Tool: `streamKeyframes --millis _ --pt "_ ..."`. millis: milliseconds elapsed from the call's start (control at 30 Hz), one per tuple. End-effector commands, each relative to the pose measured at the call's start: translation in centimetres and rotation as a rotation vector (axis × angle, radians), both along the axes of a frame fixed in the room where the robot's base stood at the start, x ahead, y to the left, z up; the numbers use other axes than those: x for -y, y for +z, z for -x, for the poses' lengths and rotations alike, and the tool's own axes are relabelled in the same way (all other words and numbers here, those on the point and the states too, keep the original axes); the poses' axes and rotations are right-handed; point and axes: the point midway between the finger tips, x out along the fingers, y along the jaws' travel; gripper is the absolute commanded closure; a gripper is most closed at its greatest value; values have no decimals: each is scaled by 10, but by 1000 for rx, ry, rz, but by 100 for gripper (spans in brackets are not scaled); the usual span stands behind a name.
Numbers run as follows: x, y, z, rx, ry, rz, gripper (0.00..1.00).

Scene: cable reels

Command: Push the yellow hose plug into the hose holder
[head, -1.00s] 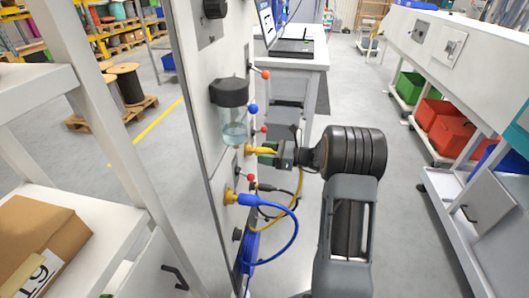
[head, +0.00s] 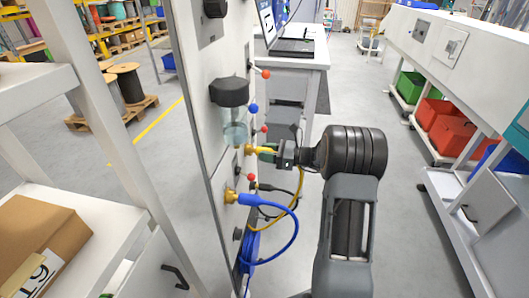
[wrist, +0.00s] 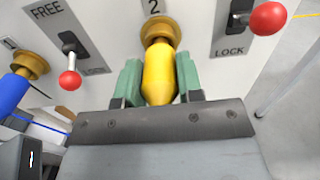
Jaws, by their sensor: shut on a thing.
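The yellow hose plug (wrist: 159,72) is between the green fingers of my gripper (wrist: 160,82), which is shut on it. In the wrist view its front end meets the brass hose holder (wrist: 159,28) under the number 2; how deep it sits I cannot tell. The head view shows the plug (head: 262,150) level, in line with the brass holder (head: 249,149) on the panel's side face. My gripper (head: 274,152) comes from the right. A yellow hose (head: 297,190) hangs below it.
A red-knobbed lever (wrist: 70,79) is left of the holder, another red knob (wrist: 268,18) right, near LOCK. A blue plug (head: 250,200) sits in a lower brass holder (head: 230,196). A clear cup with black cap (head: 230,92) juts out above. Floor right of my arm is clear.

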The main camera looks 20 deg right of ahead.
Motion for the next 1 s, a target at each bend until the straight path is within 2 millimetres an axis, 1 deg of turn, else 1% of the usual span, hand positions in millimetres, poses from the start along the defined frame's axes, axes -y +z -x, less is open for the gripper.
streamKeyframes --millis 33,200,533,1000 --pt "0 0 0 0 2 -1 85" --pt "-1 0 0 0 2 -1 100" --pt "1 0 1 0 2 0 100" --pt "12 0 7 0 0 -1 100"
